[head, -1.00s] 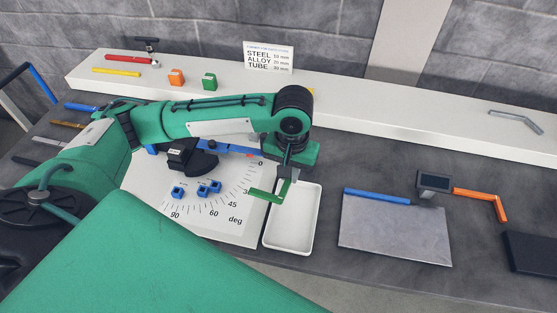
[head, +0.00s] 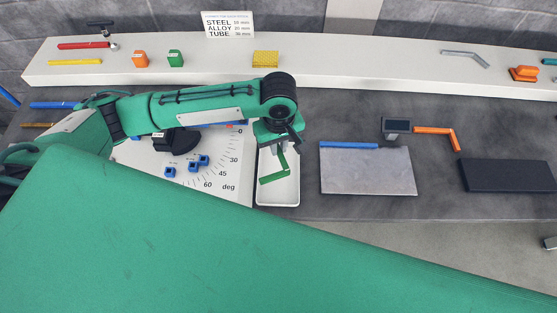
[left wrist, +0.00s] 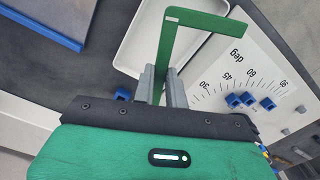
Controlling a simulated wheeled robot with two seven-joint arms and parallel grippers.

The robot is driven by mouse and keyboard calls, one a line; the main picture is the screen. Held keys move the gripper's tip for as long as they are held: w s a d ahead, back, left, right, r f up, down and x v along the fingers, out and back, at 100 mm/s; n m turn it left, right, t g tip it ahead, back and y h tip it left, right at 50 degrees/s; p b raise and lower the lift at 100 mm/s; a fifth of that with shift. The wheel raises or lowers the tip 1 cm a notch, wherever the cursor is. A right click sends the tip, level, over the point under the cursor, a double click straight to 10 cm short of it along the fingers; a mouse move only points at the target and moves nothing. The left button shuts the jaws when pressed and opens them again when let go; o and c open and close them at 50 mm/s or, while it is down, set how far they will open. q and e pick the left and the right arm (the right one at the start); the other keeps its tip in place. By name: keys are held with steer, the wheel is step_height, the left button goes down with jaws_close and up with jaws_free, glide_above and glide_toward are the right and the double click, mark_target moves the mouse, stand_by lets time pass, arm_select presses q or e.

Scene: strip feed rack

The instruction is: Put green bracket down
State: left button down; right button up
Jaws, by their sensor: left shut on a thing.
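A green bent bracket (head: 274,172) is held by my left gripper (head: 281,143) in the head view, over the white tray (head: 290,199). In the left wrist view, the gripper's grey fingers (left wrist: 161,88) are shut on the straight leg of the green bracket (left wrist: 198,21), and its bent leg extends to the right at the top. The tray also shows behind it in the left wrist view (left wrist: 128,58). I cannot tell the exact gap between bracket and tray. My right gripper does not show in either view.
Left of the tray lies a white angle chart (head: 228,188) with several blue blocks. Right of it are a grey plate (head: 367,172) with a blue strip, a small display (head: 396,126), an orange bent bracket (head: 452,138) and a dark pad (head: 507,175). A white shelf (head: 345,68) runs behind.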

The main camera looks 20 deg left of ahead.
arm_select(q)
glide_above(279, 169)
step_height(279, 169, down, 5)
steer(key=shift+a+f+p, duration=0.1)
steer(key=shift+p, duration=0.2)
step_height(279, 169, down, 3)
steer(key=shift+f+p, duration=0.15)
steer(key=shift+p, duration=0.15)
steer(key=shift+w+f, duration=0.1)
steer(key=shift+f, duration=0.3)
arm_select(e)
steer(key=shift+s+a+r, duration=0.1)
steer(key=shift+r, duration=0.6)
arm_select(q)
steer(key=c, duration=1.4)
jaws_free()
steer(key=shift+f, duration=0.15)
steer(key=shift+c, duration=0.2)
